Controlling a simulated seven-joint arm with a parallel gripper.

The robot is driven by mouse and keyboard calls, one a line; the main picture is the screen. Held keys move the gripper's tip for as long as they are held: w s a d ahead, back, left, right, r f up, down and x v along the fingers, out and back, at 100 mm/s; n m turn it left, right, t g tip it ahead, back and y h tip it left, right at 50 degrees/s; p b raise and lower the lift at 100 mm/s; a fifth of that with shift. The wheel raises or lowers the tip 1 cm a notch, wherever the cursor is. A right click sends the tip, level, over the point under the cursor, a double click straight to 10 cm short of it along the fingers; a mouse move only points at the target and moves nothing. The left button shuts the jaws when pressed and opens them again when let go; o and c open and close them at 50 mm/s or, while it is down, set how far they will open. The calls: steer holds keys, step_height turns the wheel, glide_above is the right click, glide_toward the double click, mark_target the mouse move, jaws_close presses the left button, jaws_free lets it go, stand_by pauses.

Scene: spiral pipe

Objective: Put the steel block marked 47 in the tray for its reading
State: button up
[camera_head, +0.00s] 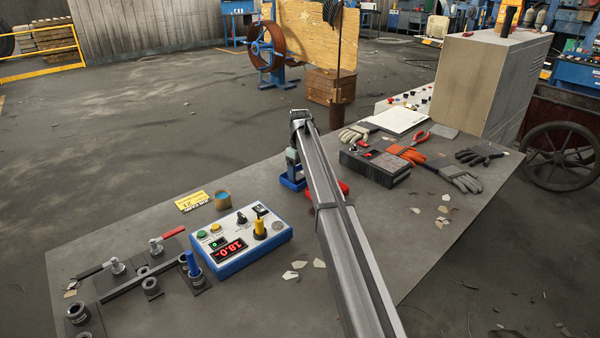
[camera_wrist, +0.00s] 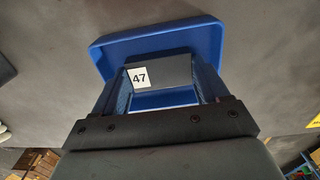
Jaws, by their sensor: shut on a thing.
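The steel block marked 47 (camera_wrist: 165,75) shows in the wrist view as a dark grey block with a white label. It is held between the two fingers of my gripper (camera_wrist: 162,88), which is shut on it. A blue tray (camera_wrist: 195,33) lies beneath and around the block in that view; I cannot tell whether the block touches its floor. In the head view the blue tray (camera_head: 291,182) is partly hidden behind my arm, my gripper (camera_head: 291,166) shows only in part beside it, and the block is hidden.
A red tray (camera_head: 343,189) is partly hidden just right of my arm. A black case (camera_head: 374,168), gloves (camera_head: 459,180) and debris lie to the right. Pipe fittings occupy the left end.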

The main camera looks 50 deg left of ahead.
mark_target(300, 175)
steer(key=shift+f, duration=0.15)
steer(key=o, duration=1.4)
step_height(300, 175, up, 12)
steer(key=shift+r, duration=0.2)
